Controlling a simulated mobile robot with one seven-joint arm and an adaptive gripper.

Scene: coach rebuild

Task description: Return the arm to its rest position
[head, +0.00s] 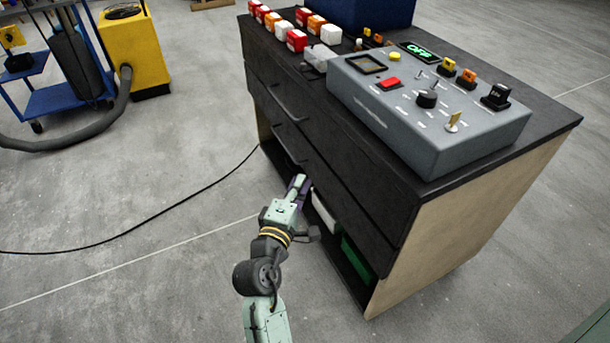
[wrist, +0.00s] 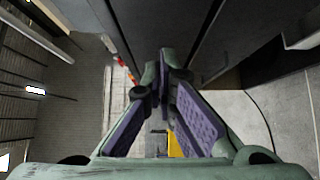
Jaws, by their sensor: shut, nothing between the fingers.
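My arm reaches up from the bottom of the head view toward the front of a black cabinet (head: 335,165). My gripper (head: 300,183) is in front of the cabinet's lower drawers, below the drawer handles. In the wrist view, the fingers of my gripper (wrist: 163,75) converge to meet at their tips, with purple pads on their inner sides. Nothing shows between them. The cabinet's dark drawer front (wrist: 190,30) lies close to the fingertips in the wrist view; I cannot tell whether they touch it.
A grey control box (head: 430,110) and several red, orange and white blocks (head: 297,40) sit on the cabinet top. A yellow machine (head: 135,45) and a blue cart (head: 60,85) stand at the upper left. A black cable (head: 150,228) crosses the open floor left of my arm.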

